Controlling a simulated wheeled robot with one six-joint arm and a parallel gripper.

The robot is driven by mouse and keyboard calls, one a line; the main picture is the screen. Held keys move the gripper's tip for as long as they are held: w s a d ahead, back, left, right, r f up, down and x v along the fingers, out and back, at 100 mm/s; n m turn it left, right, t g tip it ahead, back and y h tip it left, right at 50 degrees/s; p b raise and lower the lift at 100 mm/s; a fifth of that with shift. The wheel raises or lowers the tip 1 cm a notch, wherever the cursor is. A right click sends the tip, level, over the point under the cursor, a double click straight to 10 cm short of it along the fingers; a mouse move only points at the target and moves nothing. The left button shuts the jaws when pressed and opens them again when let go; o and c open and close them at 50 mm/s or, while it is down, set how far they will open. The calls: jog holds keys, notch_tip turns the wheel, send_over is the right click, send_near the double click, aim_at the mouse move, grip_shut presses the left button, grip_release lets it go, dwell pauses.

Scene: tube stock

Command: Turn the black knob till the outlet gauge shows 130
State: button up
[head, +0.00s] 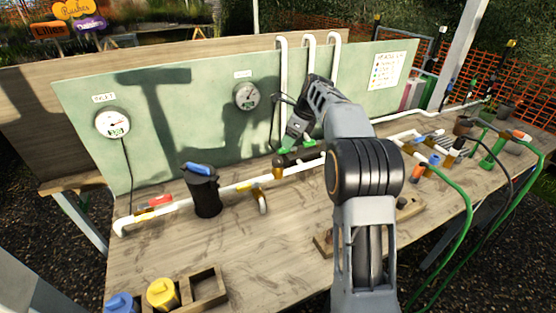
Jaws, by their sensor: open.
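The outlet gauge (246,96) is a round white dial on the green panel, left of my arm. It is partly in shadow, and its reading is too small to tell. A dark part on the white pipe (300,157), beside a brass fitting, appears to be the black knob. My gripper (297,145), with green fingertips, is open and points down right over this dark part. I cannot tell whether the fingers touch it. My gripper and arm hide some of this area.
The inlet gauge (113,122) is on the panel's left. A black canister (203,190) with a blue top and a red-handled valve (153,202) sit along the pipe. Wooden boxes (207,285) stand at the front left. Green hoses (455,225) cross the right side.

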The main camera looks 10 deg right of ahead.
aim_at(278, 160)
jog(key=x, duration=1.1)
jog(key=shift+f, duration=0.15)
jog(key=shift+c, duration=0.5)
jog(key=c, duration=0.8)
